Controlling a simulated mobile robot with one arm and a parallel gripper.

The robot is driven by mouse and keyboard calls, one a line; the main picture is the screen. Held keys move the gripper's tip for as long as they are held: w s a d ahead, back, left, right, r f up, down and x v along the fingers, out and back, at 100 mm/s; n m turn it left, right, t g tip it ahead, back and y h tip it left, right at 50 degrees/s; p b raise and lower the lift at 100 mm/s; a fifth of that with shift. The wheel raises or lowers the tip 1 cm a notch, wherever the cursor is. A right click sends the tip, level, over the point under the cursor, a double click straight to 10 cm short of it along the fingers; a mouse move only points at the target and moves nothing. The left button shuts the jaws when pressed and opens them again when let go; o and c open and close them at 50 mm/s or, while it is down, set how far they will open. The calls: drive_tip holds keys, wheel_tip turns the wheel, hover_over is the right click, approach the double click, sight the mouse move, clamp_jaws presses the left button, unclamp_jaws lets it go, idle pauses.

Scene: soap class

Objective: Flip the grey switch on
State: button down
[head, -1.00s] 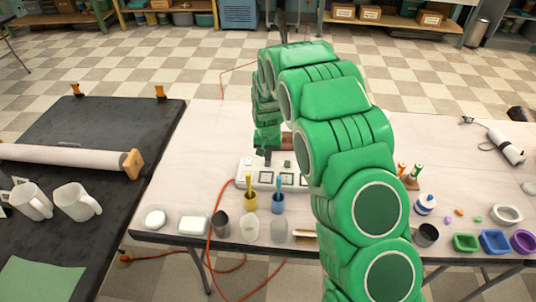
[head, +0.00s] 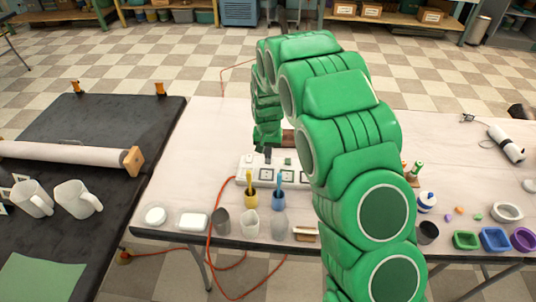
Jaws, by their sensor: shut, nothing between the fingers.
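A white power strip (head: 250,177) with several sockets lies on the pale table, partly hidden behind my green arm on its right. My gripper (head: 267,154) points down at the strip's back edge, left of the green part. Its small dark fingertips are shut and empty. I cannot tell whether they touch the strip.
Soap dishes, cups and moulds line the table's front edge. A dark table (head: 110,115) with two white mugs is on the left.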

sight(268, 161)
wheel_tip(268, 161, up, 12)
drive_tip(key=s, duration=0.1)
drive_tip(key=shift+s, duration=0.35)
drive_tip(key=shift+w+r+t, duration=0.2)
drive_tip(key=shift+w+t, duration=0.1)
drive_tip(key=shift+w, duration=0.45)
drive_tip(key=shift+f, duration=0.1)
drive_tip(key=f, duration=0.4)
drive_tip(key=w+f, duration=0.1)
drive_tip(key=f, duration=0.8)
drive_tip(key=shift+w+f, duration=0.35)
drive_tip(key=shift+f, duration=0.05)
